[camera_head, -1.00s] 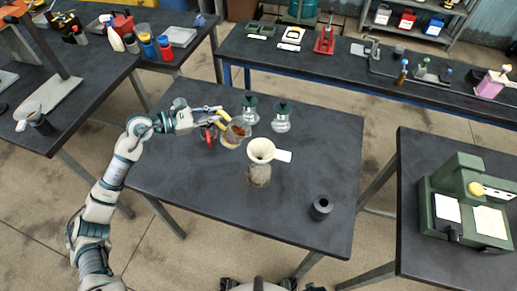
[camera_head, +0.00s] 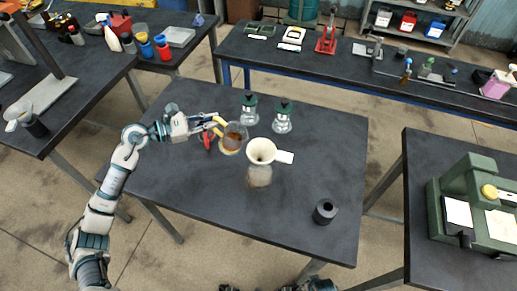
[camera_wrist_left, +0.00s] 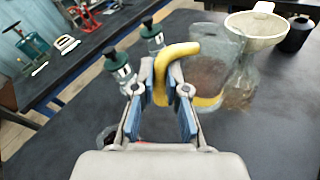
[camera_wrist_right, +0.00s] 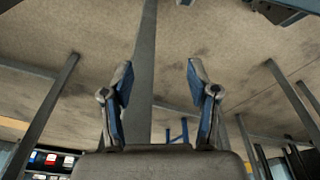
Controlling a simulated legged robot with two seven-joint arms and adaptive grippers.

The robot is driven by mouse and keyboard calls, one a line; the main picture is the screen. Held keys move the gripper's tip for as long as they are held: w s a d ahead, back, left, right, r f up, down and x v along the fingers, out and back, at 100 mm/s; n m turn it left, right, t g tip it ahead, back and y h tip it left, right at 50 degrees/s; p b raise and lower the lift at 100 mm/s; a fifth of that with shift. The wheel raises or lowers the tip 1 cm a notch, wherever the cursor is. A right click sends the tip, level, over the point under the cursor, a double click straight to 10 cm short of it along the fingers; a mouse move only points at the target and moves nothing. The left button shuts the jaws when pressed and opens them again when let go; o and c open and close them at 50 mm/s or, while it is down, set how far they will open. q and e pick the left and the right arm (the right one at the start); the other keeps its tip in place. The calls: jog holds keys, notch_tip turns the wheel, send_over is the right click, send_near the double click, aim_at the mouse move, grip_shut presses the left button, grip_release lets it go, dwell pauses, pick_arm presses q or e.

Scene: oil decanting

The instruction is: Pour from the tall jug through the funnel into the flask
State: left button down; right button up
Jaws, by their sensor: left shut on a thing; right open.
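A glass jug (camera_head: 232,143) with a yellow handle and brown contents is at the middle of the table in the head view. My left gripper (camera_head: 214,121) is shut on its yellow handle (camera_wrist_left: 180,60). The jug looks tilted in the head view. A cream funnel (camera_head: 261,150) sits in the mouth of a glass flask (camera_head: 259,176), just right of the jug. The funnel also shows in the left wrist view (camera_wrist_left: 258,28). My right gripper (camera_wrist_right: 160,85) is open and empty over the floor, below table height.
Two glass bottles with green tops (camera_head: 249,108) (camera_head: 282,118) stand behind the funnel. A black cylinder (camera_head: 325,211) stands at the front right. A red object (camera_head: 208,139) is left of the jug. The table's front left is clear.

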pick_arm(q)
jog(key=f+n+b, duration=0.1)
jog(key=w+a+f+n+h+b, duration=0.1)
jog(key=f+b, duration=0.1)
jog(key=a+f+n+h+b, duration=0.1)
jog(key=b, duration=0.1)
jog(key=shift+w+a+f, duration=0.15)
jog(key=shift+w+a, duration=0.05)
jog(key=shift+w, duration=0.1)
pick_arm(e)
jog(key=w+r+t, duration=0.2)
jog(key=w+r, duration=0.1)
jog(key=r, duration=1)
jog(key=shift+w+a+t+y, duration=0.2)
jog(key=shift+a+t+y, duration=0.1)
jog(key=shift+a, duration=0.15)
pick_arm(q)
jog(key=shift+s, duration=0.1)
pick_arm(e)
jog(key=shift+f, duration=0.1)
dwell(1.2)
